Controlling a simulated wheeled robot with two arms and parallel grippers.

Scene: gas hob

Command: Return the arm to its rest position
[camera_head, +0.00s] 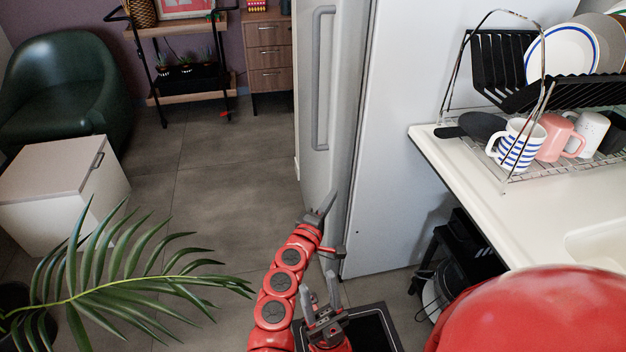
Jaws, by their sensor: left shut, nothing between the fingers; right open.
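My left arm (280,283) is red with dark round joint caps and rises from the bottom middle of the head view. Its grey gripper (323,208) is at the top end, shut and empty, in front of the lower part of the fridge. It points up and slightly right. My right gripper (321,296) is lower and just right of the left arm. Its two grey fingers point up, apart and empty. I cannot tell whether the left gripper touches the fridge. No hob is in view.
A fridge (383,130) with a long handle stands close ahead. A counter (480,185) at right bears a dish rack with plates and mugs (517,146). A palm plant (110,280), a white cabinet (60,185) and a green armchair (70,85) are at left. Floor between is clear.

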